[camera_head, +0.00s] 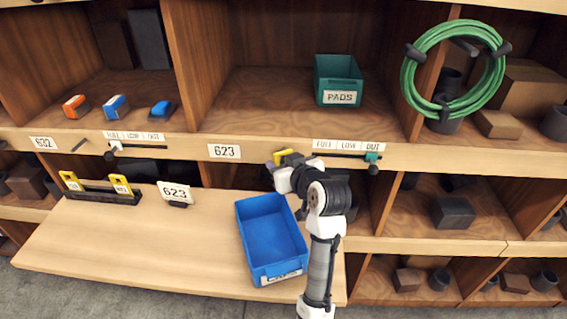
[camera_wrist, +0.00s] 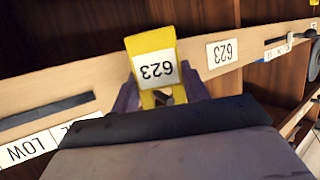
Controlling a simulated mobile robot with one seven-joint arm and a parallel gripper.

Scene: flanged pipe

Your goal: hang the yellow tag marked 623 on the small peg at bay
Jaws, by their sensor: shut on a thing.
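The yellow tag marked 623 (camera_wrist: 152,70) is between the fingers of my gripper (camera_wrist: 163,95) in the wrist view, its number upside down there. In the head view the tag (camera_head: 283,156) shows as a small yellow patch at the tip of my gripper (camera_head: 280,163), in front of the shelf edge just right of the 623 label (camera_head: 224,151). The label also shows in the wrist view (camera_wrist: 222,52), beside the tag. I cannot make out the small peg of this bay; the tag or gripper may hide it. Contact between tag and shelf edge is unclear.
A slider strip (camera_head: 345,146) with a teal marker (camera_head: 371,157) at OUT lies right of my gripper. A blue bin (camera_head: 270,232) stands below on the wooden shelf board (camera_head: 130,245). A black rack (camera_head: 100,195) with two yellow tags and a 623 card (camera_head: 174,193) stand left.

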